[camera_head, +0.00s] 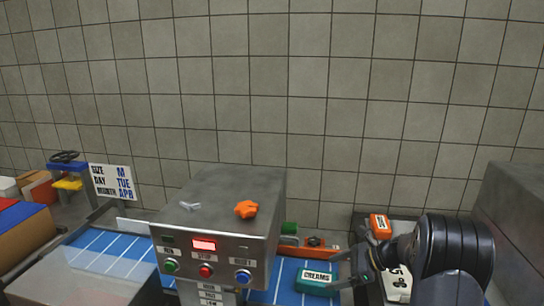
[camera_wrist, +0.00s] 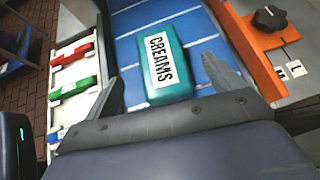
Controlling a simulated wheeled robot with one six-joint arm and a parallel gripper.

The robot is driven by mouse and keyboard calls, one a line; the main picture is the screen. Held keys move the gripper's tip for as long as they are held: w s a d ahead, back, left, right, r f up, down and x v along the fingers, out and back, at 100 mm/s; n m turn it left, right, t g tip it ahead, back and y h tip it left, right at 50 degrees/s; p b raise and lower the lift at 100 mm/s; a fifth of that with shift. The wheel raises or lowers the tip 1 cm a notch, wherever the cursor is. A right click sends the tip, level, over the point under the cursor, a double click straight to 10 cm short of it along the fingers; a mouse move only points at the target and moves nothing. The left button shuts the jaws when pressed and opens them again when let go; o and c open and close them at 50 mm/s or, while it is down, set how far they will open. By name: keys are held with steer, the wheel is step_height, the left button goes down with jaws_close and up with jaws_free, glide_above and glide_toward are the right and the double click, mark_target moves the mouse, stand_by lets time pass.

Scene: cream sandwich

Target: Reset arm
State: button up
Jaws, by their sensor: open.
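My gripper (camera_wrist: 161,70) is open in the wrist view, its two fingers spread to either side of a teal box labelled CREAMS (camera_wrist: 176,75). The box lies on the blue conveyor belt (camera_wrist: 205,20) with white lines. I cannot tell how far the fingers are above it, but they do not close on it. In the head view my gripper (camera_head: 352,268) is at the lower right, just right of the CREAMS box (camera_head: 317,281). My dark arm reaches in from the right edge and hides part of the surface behind it.
A grey machine (camera_head: 225,190) with a red display and coloured buttons spans the belt (camera_head: 120,255); an orange item (camera_head: 246,209) is on top. An orange bracket with a black knob (camera_wrist: 270,18) borders the belt. An orange box (camera_head: 380,224) stands near my arm. A tiled wall is behind.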

mark_target(316, 277)
steer(key=x, duration=0.3)
steer(key=shift+a+f, duration=0.15)
steer(key=shift+a, duration=0.15)
step_height(316, 277, up, 3)
steer(key=p, duration=0.3)
steer(key=shift+w, duration=0.1)
steer(key=shift+r+p, duration=0.45)
steer(key=shift+r, duration=0.35)
